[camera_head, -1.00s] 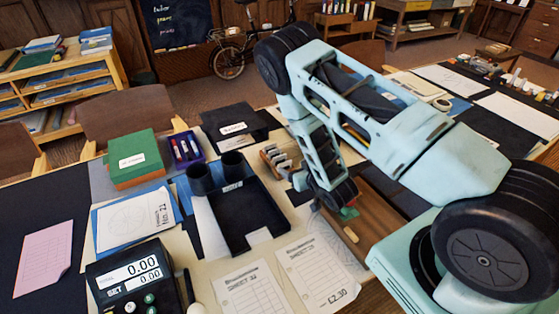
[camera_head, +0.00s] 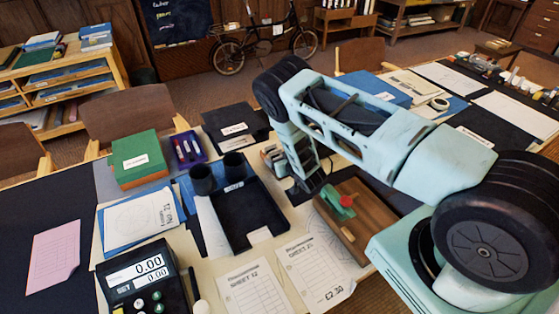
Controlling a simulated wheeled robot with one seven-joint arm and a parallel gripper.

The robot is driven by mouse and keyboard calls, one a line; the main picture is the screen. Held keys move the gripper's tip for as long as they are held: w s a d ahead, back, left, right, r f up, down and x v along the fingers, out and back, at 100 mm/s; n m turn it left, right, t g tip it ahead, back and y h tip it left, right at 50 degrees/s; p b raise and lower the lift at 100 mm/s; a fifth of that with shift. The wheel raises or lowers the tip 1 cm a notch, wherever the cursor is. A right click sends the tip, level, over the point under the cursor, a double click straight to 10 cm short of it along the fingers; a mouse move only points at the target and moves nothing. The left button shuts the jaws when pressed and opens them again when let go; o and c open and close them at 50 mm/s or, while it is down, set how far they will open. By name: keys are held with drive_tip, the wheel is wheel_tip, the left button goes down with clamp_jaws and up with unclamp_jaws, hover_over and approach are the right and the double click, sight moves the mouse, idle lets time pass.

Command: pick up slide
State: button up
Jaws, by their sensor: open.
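My gripper (camera_head: 312,184) is at the lower end of my pale blue arm, open, pointing down over the table. It is small and dark here, and its fingers are hard to make out. No slide is clearly recognisable.
A black tray (camera_head: 247,215) with two dark cups stands left of my gripper. Beyond are a purple pen box (camera_head: 188,148), a green box (camera_head: 138,158) and a black box (camera_head: 230,125). Printed sheets (camera_head: 255,290) and a scale (camera_head: 140,277) lie in front.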

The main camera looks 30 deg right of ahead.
drive_tip(key=shift+w, duration=0.15)
drive_tip(key=c, duration=1)
drive_tip(key=shift+r, duration=0.1)
drive_tip(key=shift+c, duration=0.2)
